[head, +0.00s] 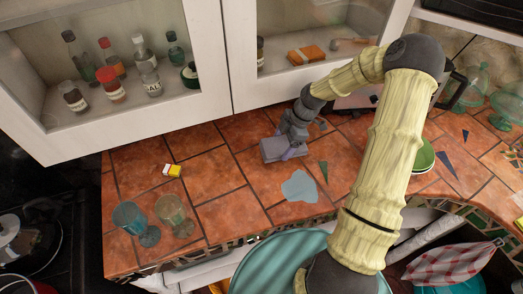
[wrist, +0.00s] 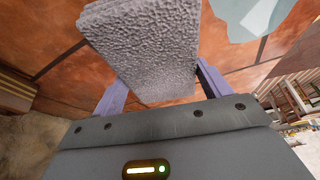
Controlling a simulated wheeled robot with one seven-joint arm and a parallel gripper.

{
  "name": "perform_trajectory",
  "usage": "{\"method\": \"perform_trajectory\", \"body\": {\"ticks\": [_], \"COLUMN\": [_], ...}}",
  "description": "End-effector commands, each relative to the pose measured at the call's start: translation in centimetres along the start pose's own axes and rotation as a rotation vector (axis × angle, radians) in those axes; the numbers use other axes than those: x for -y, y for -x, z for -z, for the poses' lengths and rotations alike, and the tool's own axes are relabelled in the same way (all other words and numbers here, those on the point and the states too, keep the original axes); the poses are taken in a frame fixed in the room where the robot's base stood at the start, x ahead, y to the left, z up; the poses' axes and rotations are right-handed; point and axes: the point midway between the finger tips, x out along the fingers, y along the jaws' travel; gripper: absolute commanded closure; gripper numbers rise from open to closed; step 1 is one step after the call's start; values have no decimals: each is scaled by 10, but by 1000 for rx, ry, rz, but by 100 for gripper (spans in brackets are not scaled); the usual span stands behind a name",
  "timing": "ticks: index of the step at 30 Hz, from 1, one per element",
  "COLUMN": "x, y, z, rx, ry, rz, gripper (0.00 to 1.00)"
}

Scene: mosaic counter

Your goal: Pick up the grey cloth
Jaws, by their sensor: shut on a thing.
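The grey cloth (wrist: 145,40) looks like a thick, rough-textured slab in the wrist view. My gripper (wrist: 160,82) is shut on it, with a purple finger at each side of its near end. In the head view, my gripper (head: 289,150) is over the middle of the tiled counter, and the cloth (head: 274,149) shows partly beneath it. I cannot tell whether the cloth touches the counter.
A pale blue flat patch (head: 299,186) lies on the counter (head: 222,207) nearby. Glass-fronted cabinets (head: 130,117) rise behind. A green round dish (head: 424,157) is at right.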

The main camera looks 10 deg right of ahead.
Motion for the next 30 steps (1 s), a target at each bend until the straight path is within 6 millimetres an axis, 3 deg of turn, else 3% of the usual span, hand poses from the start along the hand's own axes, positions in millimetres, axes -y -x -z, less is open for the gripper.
{"method": "perform_trajectory", "body": {"ticks": [3,9,28,29,30], "x": [-1,0,0,0,0], "y": [10,22,26,26,26], "z": [-30,-57,-62,-62,-62], "rx": [0,0,0,0,0], "ry": [-5,-1,1,1,1], "rz": [-4,-2,0,0,0], "gripper": [46,46,46,29,37]}}
